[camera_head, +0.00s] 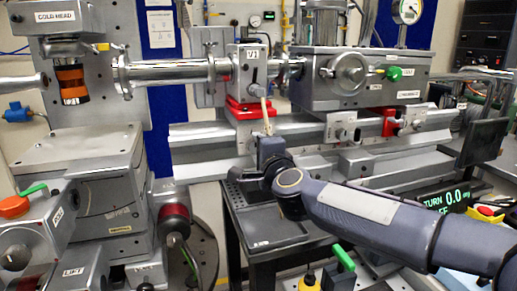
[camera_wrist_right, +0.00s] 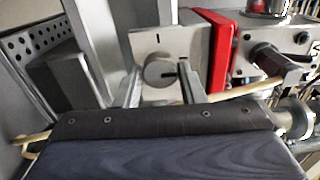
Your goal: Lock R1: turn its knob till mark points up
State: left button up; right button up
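In the right wrist view a round grey knob (camera_wrist_right: 154,72), which I take to be R1's, sits on a pale plate (camera_wrist_right: 145,44) with short dark marks at its top and left. The dark line on the knob points right, not up. My right gripper (camera_wrist_right: 160,78) is open, with one finger on each side of the knob; I cannot tell whether either touches it. In the head view the right gripper (camera_head: 268,140) reaches the front of the rail below the red carriage part (camera_head: 247,109) and hides the knob. My left gripper is not in view.
A similar knob plate (camera_head: 341,130) is on the rail farther right. A grey box with a round handwheel (camera_head: 347,73) stands above it. A dark tray (camera_head: 262,232) lies below my right arm.

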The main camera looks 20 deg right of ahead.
jog(key=o, duration=0.3)
jog(key=shift+s, duration=0.1)
jog(key=s, duration=0.7)
jog(key=shift+s+p, duration=0.3)
jog(key=shift+p, duration=0.05)
jog(key=shift+d, duration=0.1)
